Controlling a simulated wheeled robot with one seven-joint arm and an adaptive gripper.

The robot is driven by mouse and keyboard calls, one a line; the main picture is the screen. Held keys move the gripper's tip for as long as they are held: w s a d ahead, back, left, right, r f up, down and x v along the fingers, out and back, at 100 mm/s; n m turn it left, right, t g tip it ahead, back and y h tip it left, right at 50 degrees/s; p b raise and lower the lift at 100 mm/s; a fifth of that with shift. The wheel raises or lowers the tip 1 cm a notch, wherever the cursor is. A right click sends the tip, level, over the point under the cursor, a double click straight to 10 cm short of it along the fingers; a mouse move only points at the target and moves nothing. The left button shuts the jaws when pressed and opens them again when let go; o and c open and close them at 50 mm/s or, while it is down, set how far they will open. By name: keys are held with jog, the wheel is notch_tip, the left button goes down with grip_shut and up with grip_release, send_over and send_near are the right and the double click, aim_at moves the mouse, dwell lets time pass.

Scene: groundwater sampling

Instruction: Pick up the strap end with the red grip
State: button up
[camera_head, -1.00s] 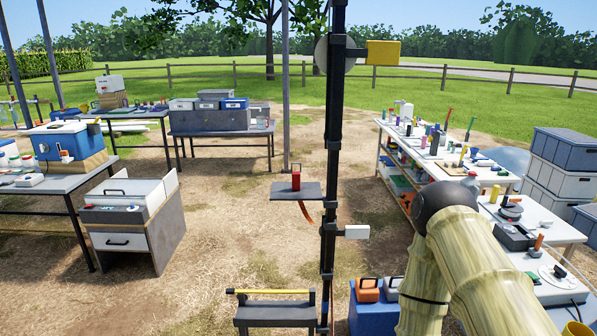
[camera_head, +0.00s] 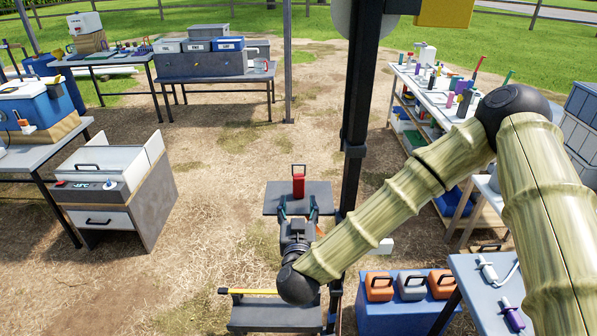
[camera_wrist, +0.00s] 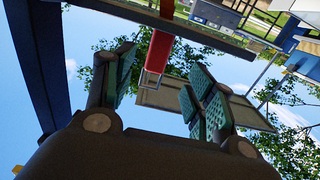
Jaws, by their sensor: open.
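The red grip (camera_head: 299,185) of the strap end stands upright on a small dark shelf (camera_head: 273,204) beside the black post. It has a thin dark loop handle on top. My gripper (camera_head: 298,209) is at the near edge of the shelf, its two fingers apart and pointing toward the red grip. In the wrist view my gripper (camera_wrist: 163,68) is open, with green ridged pads on both sides. The red grip (camera_wrist: 158,52) shows between and beyond the fingertips, and I see no contact. Most of the orange strap is hidden behind my gripper.
The black post (camera_head: 362,110) rises just right of the shelf. A bench with a yellow bar (camera_head: 270,291) stands below. A blue box (camera_head: 385,308) with orange and grey cases is at lower right. A white and grey cabinet (camera_head: 110,185) stands left. Open dirt ground lies between.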

aim_at(299, 187)
jog(key=w+p, duration=0.1)
jog(key=w, duration=0.4)
jog(key=shift+w+r+p, duration=0.2)
jog(key=shift+w+p, duration=0.05)
jog(key=shift+p, duration=0.15)
jog(key=shift+w+d+r+p, duration=0.1)
jog(key=shift+w+r+p, duration=0.1)
jog(key=shift+w+p, duration=0.45)
jog(key=shift+p, duration=0.2)
jog(key=w, duration=0.2)
jog(key=w+p, duration=0.1)
jog(key=shift+w+f, duration=0.1)
jog(key=shift+f, duration=0.15)
jog(key=shift+c, duration=0.4)
jog(key=c, duration=1)
